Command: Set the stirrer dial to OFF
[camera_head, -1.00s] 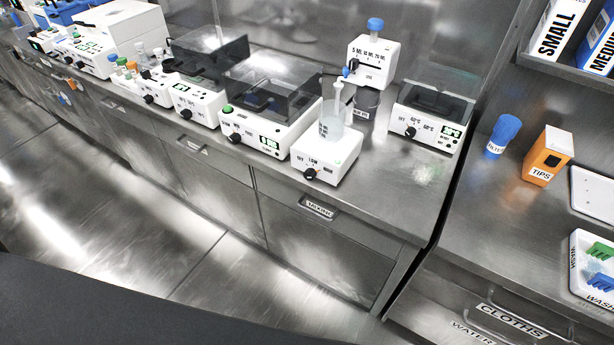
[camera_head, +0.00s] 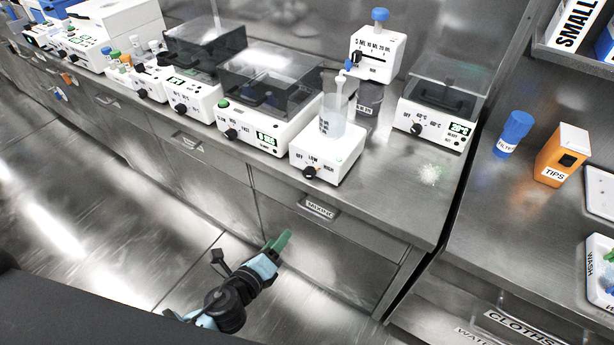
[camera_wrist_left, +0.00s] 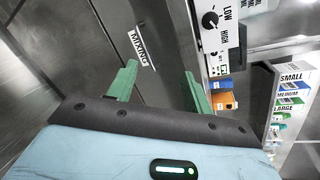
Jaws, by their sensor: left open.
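The stirrer (camera_head: 342,160) is a white box on the bench with a clear beaker (camera_head: 332,122) on top. Its black dial (camera_head: 310,171) is on the front face, under the labels OFF, LOW and HIGH. Where the pointer points is too small to tell. In the left wrist view the dial (camera_wrist_left: 210,20) shows at the top, with LOW and HIGH readable. My left gripper (camera_head: 279,241), with green fingers, is below and in front of the bench top, near the drawer front, apart from the dial. In the left wrist view its fingers (camera_wrist_left: 160,86) are spread and empty. My right gripper is not seen.
The MIXING drawer handle (camera_head: 318,210) is just below the stirrer. A lidded white device (camera_head: 262,128) stands close on the stirrer's left, and a dispenser (camera_head: 376,55) stands behind. A heater box (camera_head: 434,115) is to the right.

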